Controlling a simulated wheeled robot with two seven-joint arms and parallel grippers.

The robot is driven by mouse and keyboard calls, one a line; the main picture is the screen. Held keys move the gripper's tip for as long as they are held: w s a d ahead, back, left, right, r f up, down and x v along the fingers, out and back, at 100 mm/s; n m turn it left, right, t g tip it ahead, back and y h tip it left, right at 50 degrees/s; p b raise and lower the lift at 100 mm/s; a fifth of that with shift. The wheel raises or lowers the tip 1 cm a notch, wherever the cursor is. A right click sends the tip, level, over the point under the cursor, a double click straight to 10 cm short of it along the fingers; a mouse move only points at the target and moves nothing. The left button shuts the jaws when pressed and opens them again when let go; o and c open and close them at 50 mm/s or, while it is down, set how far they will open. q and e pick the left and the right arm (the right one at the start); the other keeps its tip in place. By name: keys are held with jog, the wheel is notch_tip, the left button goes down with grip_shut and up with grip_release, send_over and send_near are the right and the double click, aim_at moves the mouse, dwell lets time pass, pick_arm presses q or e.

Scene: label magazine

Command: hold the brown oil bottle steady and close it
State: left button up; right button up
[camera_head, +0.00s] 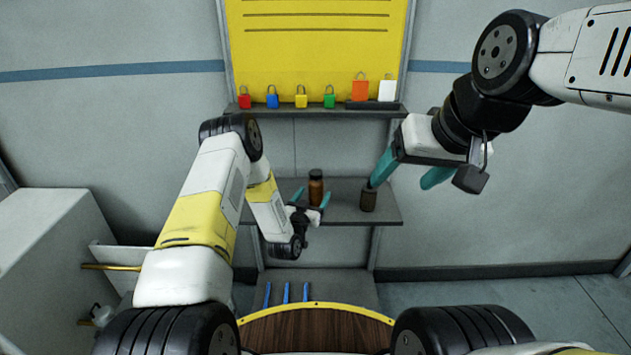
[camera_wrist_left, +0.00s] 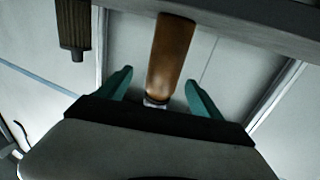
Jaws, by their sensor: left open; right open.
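The brown oil bottle (camera_head: 316,190) stands upright on the grey shelf. In the left wrist view the bottle (camera_wrist_left: 172,55) appears upside down, its pale neck end between the teal fingers. My left gripper (camera_head: 311,198) is open around the bottle, and the left wrist view (camera_wrist_left: 160,92) shows gaps on both sides. A dark ribbed cylinder (camera_head: 368,201) stands to the right on the shelf; it also shows in the left wrist view (camera_wrist_left: 75,25). My right gripper (camera_head: 405,178) is open. One finger overlaps the cylinder's top; I cannot tell whether they touch. No separate cap is clearly visible.
The shelf (camera_head: 345,214) is bare between bottle and cylinder. An upper ledge (camera_head: 300,112) with several coloured padlocks runs above, below a yellow board (camera_head: 318,55). Blue items (camera_head: 286,292) lie on a lower shelf. A white cabinet (camera_head: 50,245) stands at the left.

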pick_arm(q)
jog(key=shift+w, duration=0.1)
jog(key=shift+x, duration=1.2)
jog(key=shift+a+x, duration=0.1)
jog(key=shift+x, duration=1.2)
jog(key=shift+a+x, duration=0.15)
jog(key=shift+x, duration=1.15)
jog(key=shift+w+r, duration=0.1)
jog(key=shift+c, duration=0.5)
jog(key=c, duration=1.5)
